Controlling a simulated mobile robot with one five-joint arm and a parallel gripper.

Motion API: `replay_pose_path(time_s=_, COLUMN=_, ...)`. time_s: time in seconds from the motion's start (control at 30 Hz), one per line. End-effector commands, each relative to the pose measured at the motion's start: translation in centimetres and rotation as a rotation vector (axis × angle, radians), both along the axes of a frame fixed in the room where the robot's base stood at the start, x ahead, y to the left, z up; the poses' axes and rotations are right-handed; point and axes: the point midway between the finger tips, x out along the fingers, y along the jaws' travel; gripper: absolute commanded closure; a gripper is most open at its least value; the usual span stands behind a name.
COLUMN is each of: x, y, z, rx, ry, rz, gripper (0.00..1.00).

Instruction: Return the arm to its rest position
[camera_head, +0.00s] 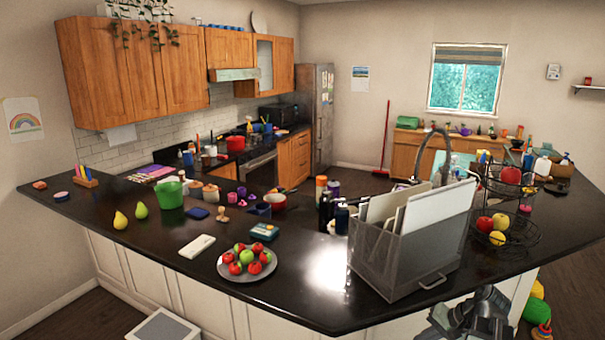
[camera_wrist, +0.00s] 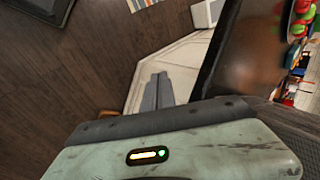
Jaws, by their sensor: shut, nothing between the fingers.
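My gripper (camera_wrist: 157,78) shows in the wrist view as two grey fingers held together, with nothing between them. It points out past the pale green wrist housing (camera_wrist: 180,150), over the white cabinet front and wooden floor beside the dark counter edge. In the head view, a dark grey part of my arm (camera_head: 470,318) shows at the bottom right, low in front of the counter. The fingertips cannot be made out there.
The black counter (camera_head: 310,305) has its front edge close to my arm. A grey mesh file holder (camera_head: 405,265) stands near that edge, left of a wire fruit basket (camera_head: 505,240). A plate of apples (camera_head: 247,275) lies further left. Wooden floor (camera_wrist: 60,70) is open.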

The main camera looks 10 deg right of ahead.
Motion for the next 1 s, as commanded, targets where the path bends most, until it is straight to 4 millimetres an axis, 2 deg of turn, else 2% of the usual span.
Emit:
replay_pose_path(time_s=0.03, x=1.3, y=3.6, z=-1.8, rx=-0.034, ry=0.032, rz=0.080, gripper=1.00)
replay_pose_path(time_s=0.1, x=2.5, y=8.2, z=-3.6, rx=-0.098, ry=0.083, rz=0.195, gripper=1.00)
replay_pose_path(time_s=0.3, x=4.0, y=20.8, z=-7.7, rx=-0.311, ry=0.191, rz=0.516, gripper=1.00)
replay_pose_path(time_s=0.4, x=3.9, y=25.4, z=-8.9, rx=-0.409, ry=0.219, rz=0.640, gripper=1.00)
replay_pose_path(time_s=0.5, x=3.7, y=28.6, z=-9.6, rx=-0.484, ry=0.233, rz=0.726, gripper=1.00)
replay_pose_path(time_s=0.6, x=3.5, y=30.1, z=-9.8, rx=-0.527, ry=0.238, rz=0.774, gripper=1.00)
replay_pose_path(time_s=0.67, x=3.4, y=30.4, z=-9.8, rx=-0.540, ry=0.239, rz=0.785, gripper=1.00)
replay_pose_path(time_s=1.0, x=3.4, y=30.5, z=-9.7, rx=-0.543, ry=0.241, rz=0.787, gripper=1.00)
